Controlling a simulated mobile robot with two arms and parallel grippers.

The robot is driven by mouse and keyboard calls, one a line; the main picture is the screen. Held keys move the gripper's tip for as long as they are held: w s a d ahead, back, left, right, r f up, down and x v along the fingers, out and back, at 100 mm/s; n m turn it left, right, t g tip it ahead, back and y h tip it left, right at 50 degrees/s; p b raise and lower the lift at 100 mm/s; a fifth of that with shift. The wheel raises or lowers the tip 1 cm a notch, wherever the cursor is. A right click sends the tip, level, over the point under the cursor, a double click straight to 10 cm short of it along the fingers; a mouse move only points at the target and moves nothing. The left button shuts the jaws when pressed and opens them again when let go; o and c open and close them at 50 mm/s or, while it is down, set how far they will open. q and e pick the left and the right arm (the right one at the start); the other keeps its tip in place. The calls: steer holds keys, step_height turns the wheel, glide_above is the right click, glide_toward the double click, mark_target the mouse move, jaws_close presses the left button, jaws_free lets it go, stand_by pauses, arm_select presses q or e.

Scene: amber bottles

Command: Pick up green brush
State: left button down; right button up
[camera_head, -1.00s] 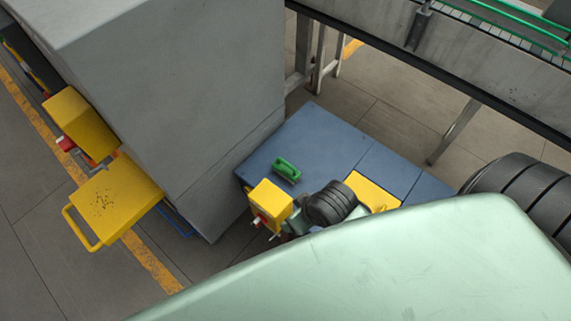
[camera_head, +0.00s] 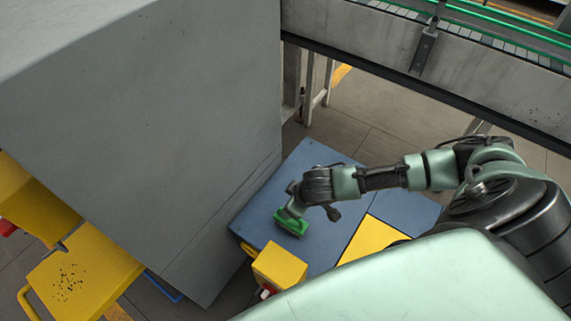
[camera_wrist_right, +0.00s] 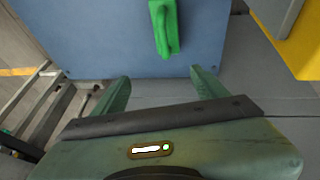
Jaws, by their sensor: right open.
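The green brush (camera_head: 291,227) lies on the blue top of a low table (camera_head: 325,160) in the head view. My right gripper (camera_head: 291,212) is right at the brush there and hides part of it. In the right wrist view, the brush (camera_wrist_right: 165,28) is at the top, cut off by the frame edge. My right gripper (camera_wrist_right: 160,82) is open and empty, its two fingers apart. The brush end shows beyond the fingertips, roughly in line with the gap. I cannot tell its exact height relative to the fingers. My left gripper is not in view.
A yellow box (camera_head: 279,264) sits at the table's near edge, with a yellow panel (camera_head: 368,240) to its right. A tall grey cabinet (camera_head: 150,110) stands close on the left. A conveyor (camera_head: 470,70) runs behind. Blue tabletop around the brush is clear.

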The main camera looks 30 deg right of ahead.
steer(key=b, duration=0.7)
glide_above(294, 225)
step_height(294, 225, down, 8)
steer(key=shift+r, duration=0.1)
steer(key=shift+f, duration=0.4)
steer(key=shift+x, duration=1.05)
steer(key=x, duration=0.3)
steer(key=b+x, duration=0.1)
steer(key=x, duration=0.1)
steer(key=shift+w+a+f, duration=0.2)
steer(key=shift+a+f, duration=0.1)
steer(key=shift+a, duration=0.05)
jaws_close()
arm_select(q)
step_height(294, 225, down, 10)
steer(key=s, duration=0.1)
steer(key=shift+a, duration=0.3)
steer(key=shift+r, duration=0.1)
arm_select(e)
steer(key=shift+r, duration=0.15)
